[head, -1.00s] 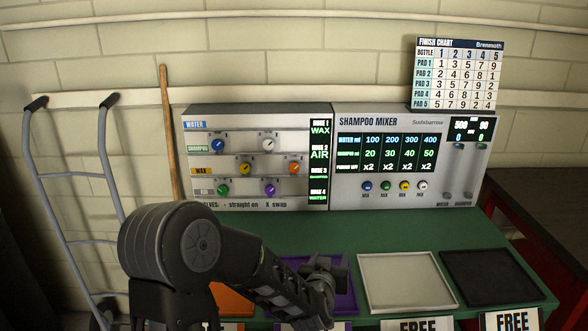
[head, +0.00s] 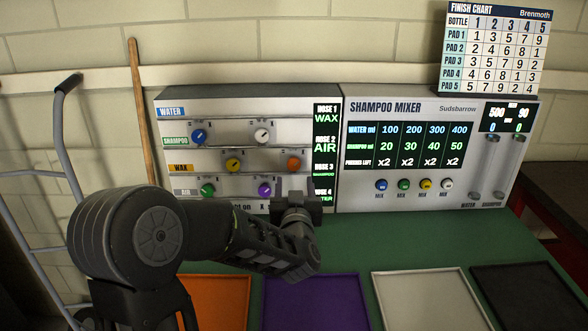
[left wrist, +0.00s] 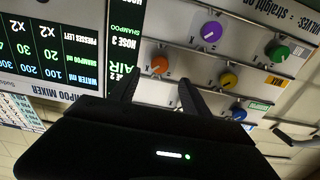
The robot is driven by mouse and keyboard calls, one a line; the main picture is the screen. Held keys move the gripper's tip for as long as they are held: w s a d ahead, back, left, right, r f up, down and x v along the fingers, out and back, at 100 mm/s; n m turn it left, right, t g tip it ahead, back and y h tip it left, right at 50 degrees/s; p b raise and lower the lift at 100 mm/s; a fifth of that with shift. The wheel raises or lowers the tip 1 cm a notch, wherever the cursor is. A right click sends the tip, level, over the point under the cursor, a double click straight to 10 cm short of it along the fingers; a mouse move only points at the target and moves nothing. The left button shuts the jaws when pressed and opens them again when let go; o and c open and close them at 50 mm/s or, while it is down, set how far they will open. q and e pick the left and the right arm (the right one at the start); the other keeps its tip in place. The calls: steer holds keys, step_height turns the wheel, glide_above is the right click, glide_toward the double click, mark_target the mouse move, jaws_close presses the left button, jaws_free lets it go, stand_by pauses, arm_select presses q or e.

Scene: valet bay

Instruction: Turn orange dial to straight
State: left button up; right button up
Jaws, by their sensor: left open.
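The orange dial (head: 294,163) sits on the right of the WAX row of the valve panel (head: 330,97), with a yellow dial (head: 233,165) to its left. In the left wrist view the orange dial (left wrist: 160,65) shows between my finger tips, with a gap to the panel. Its pointer angle is too small to tell. My left gripper (head: 297,200) is in front of the panel's lower right, below the orange dial; in the left wrist view (left wrist: 158,88) its two fingers are apart and empty. My right gripper is not in view.
Nearby dials are blue (head: 199,136), white (head: 262,135), green (head: 208,190) and purple (head: 265,190). The shampoo mixer (head: 420,190) stands right of the panel. Orange (head: 215,300), purple (head: 315,300), white and black trays lie on the green table (head: 370,240).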

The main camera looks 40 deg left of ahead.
mark_target(294, 166)
arm_select(q)
steer(key=shift+p+x, duration=0.55)
steer(key=shift+x, duration=3.4)
jaws_close()
